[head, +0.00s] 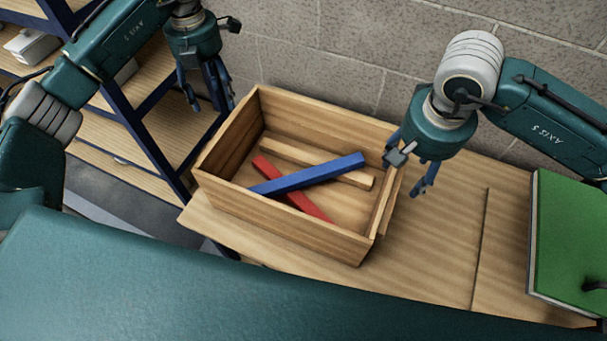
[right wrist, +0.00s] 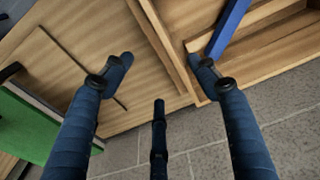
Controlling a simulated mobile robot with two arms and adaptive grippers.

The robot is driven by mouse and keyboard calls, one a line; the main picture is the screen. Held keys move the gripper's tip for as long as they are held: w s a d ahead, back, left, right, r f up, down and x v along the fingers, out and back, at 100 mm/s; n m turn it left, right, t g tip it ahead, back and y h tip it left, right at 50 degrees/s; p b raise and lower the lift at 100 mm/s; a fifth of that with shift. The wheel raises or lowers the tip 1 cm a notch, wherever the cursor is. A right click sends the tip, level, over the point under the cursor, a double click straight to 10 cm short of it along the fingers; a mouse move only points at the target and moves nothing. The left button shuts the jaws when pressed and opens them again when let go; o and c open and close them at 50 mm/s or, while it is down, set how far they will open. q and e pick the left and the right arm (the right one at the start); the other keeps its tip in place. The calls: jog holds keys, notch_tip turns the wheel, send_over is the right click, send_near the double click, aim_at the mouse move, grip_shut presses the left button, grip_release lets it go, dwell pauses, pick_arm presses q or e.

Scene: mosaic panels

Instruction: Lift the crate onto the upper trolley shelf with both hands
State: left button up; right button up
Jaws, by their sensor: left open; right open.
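The wooden crate (head: 290,222) stands upright on a wooden table. Blue (head: 310,174), red (head: 290,190) and pale wooden bars lie crossed inside it. My left gripper (head: 208,100) is open and empty, near the crate's far left corner. My right gripper (head: 408,172) is open at the crate's right end. In the right wrist view its fingers (right wrist: 160,68) spread with the crate's end wall (right wrist: 182,55) between them; contact cannot be told. The trolley (head: 165,160), blue-framed with wooden shelves, stands at the left. Its upper shelf (head: 75,8) is partly cut off and behind my left arm.
The table (head: 440,230) is bare right of the crate up to a green panel (head: 570,235). A grey block wall (head: 320,60) runs behind the table. White boxes (head: 32,45) sit on a trolley shelf. A narrow gap lies between trolley and table.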

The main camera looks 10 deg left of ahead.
aim_at(396, 188)
pick_arm(q)
jog(key=f, duration=1.1)
jog(key=shift+w+a, duration=0.1)
jog(key=shift+w, duration=0.2)
pick_arm(e)
jog(key=f, duration=0.3)
jog(key=w+f, duration=0.1)
jog(key=f, duration=0.3)
jog(key=w+f, duration=0.1)
jog(key=f, duration=0.2)
jog(key=shift+f, duration=0.4)
pick_arm(q)
grip_shut()
pick_arm(e)
grip_shut()
